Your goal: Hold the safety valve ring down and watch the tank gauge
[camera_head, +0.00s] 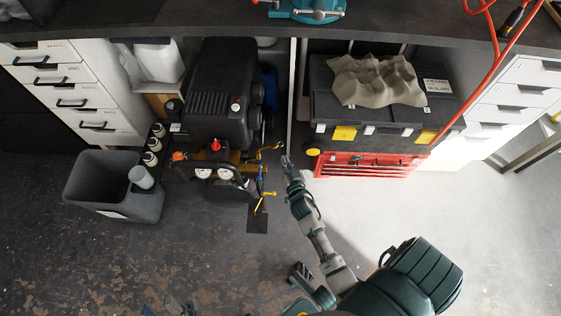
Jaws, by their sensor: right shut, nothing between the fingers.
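The dark air tank unit (218,95) stands under the workbench. Two round white gauges are on its front, a left gauge (203,173) and a right gauge (225,173); their needles are too small to read. A red knob (215,145) sits above them. A small yellow-brass fitting (270,147) sticks out at the right; I cannot tell whether it carries the safety valve ring. My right gripper (287,161) is shut and empty, just right of and below this fitting, seemingly apart from it. My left gripper (180,307) seems to show at the bottom edge, its fingers unclear.
A grey bin (115,198) and several small bottles stand left of the tank. A yellow-handled valve (268,194) sits low at its right. A red tool chest (365,164) with a black toolbox (375,118) stands right. The bright floor in front is clear.

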